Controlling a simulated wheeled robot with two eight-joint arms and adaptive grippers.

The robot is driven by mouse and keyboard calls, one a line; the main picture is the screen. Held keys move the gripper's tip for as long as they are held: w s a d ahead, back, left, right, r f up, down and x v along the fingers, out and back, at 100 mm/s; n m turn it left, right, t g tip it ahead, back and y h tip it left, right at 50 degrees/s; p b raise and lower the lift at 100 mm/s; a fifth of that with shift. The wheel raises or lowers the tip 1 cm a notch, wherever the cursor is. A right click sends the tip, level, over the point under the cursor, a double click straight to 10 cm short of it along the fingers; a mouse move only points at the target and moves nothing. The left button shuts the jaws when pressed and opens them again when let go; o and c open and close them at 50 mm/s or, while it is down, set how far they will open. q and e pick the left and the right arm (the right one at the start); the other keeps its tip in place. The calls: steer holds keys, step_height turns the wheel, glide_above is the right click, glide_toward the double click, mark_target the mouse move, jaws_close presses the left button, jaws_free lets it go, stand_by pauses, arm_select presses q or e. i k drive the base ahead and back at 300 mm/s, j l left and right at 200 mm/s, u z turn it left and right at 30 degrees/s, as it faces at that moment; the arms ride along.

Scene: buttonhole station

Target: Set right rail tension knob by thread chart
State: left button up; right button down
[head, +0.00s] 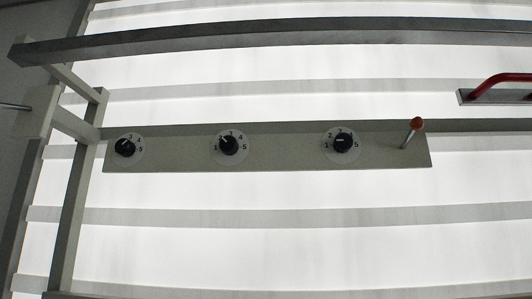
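Three black knobs with numbered dials sit in a row on a long grey panel. The left knob (125,148) has a slanted white mark, with 3, 4 and 5 legible around it. The middle knob (229,145) has its mark slanting to the upper left, near 2. The right knob (342,143) has a roughly level mark; which end is the pointer is too small to tell. No labels naming the rails are legible, and no thread chart is in view. Neither of my grippers is in view.
A metal lever with a red tip (416,125) sticks out at the panel's right end. A red handle (505,78) sits on a bracket at the upper right. A long grey bar (270,37) crosses above the panel (280,160). A pale frame (75,190) stands at left.

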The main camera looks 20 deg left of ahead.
mark_target(344, 142)
steer(key=k+j+z, duration=0.15)
steer(key=k+j, duration=0.55)
steer(key=j, duration=0.1)
